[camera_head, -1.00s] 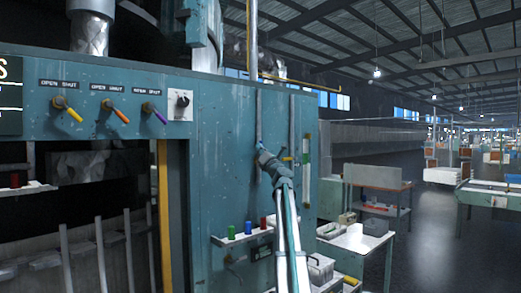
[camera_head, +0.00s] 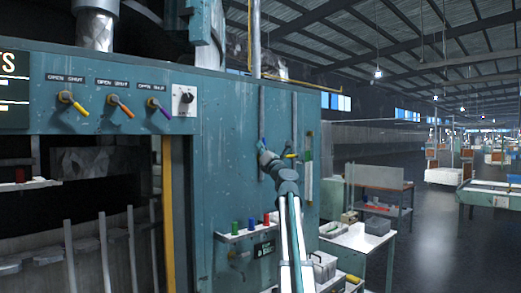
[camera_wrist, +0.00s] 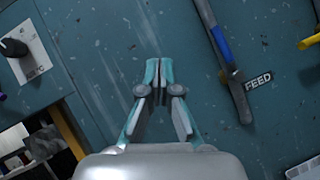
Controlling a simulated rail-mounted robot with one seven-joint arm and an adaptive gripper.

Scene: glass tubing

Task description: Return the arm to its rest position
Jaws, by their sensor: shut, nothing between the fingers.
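My arm (camera_head: 288,225) rises from the bottom of the head view towards the teal machine panel, right of centre.
The panel's left part has yellow (camera_head: 72,102), orange (camera_head: 121,105) and purple (camera_head: 159,106) levers and a black knob (camera_head: 187,98). A small shelf (camera_head: 228,238) holds green, blue and red pieces close to my arm. A white table (camera_head: 362,240) stands to the right; beyond is open floor.

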